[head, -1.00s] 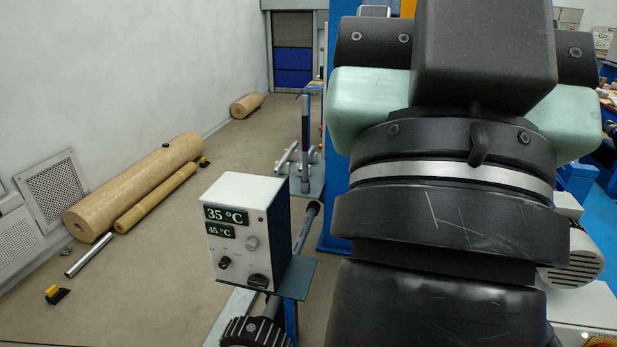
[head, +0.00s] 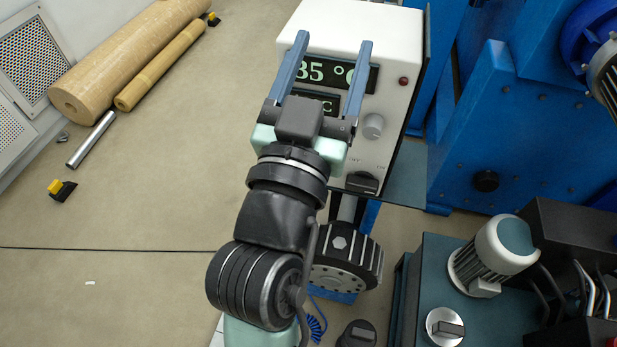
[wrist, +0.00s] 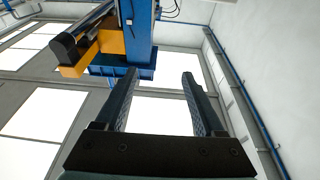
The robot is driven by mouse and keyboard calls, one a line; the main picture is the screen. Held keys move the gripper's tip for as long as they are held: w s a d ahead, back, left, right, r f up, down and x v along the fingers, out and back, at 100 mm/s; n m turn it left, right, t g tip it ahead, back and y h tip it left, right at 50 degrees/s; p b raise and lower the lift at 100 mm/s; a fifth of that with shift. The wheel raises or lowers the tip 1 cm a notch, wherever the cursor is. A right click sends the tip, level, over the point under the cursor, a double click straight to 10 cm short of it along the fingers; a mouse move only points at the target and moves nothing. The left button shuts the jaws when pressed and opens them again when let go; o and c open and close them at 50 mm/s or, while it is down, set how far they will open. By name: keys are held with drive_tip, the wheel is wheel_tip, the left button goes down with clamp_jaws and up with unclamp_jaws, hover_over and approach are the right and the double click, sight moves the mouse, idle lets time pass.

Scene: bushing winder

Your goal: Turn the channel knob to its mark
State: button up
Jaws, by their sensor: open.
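The white control box (head: 399,50) stands in the head view with two displays. The upper display (head: 312,70) is partly covered by my gripper's fingers. The smaller display (head: 330,104) is mostly covered. A light grey knob (head: 373,126) shows right of my gripper. A black rotary switch (head: 362,182) sits at the box's lower right, between OFF and ON marks. The small black knob at the lower left is hidden behind my gripper. My gripper (head: 334,40) is open, fingers pointing up, in front of the box. The wrist view shows its fingers (wrist: 159,76) empty. Which knob is the channel knob I cannot tell.
A dark shelf plate (head: 408,175) is under the box. A blue machine frame (head: 500,130) is on the right, with a motor (head: 492,250) on a dark cabinet below. Cardboard rolls (head: 130,60) lie on the floor at left, where much floor is clear.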

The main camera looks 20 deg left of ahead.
drive_tip(key=s+a+f+n+g+y+b, duration=0.15)
drive_tip(key=f+b, duration=0.45)
drive_tip(key=f, duration=0.9)
drive_tip(key=s+a+f+g+h+b, duration=0.1)
drive_tip(key=s+a+f+g+b, duration=0.35)
drive_tip(key=f, duration=1.05)
drive_tip(key=w+d+t+b, duration=0.1)
drive_tip(key=w+t+b, duration=0.1)
drive_tip(key=w, duration=1.2)
drive_tip(key=shift+w+r+t, duration=0.2)
drive_tip(key=shift+t, duration=0.3)
drive_tip(key=shift+d+y, duration=0.1)
drive_tip(key=shift+y, duration=0.15)
drive_tip(key=shift+c, duration=0.3)
clamp_jaws()
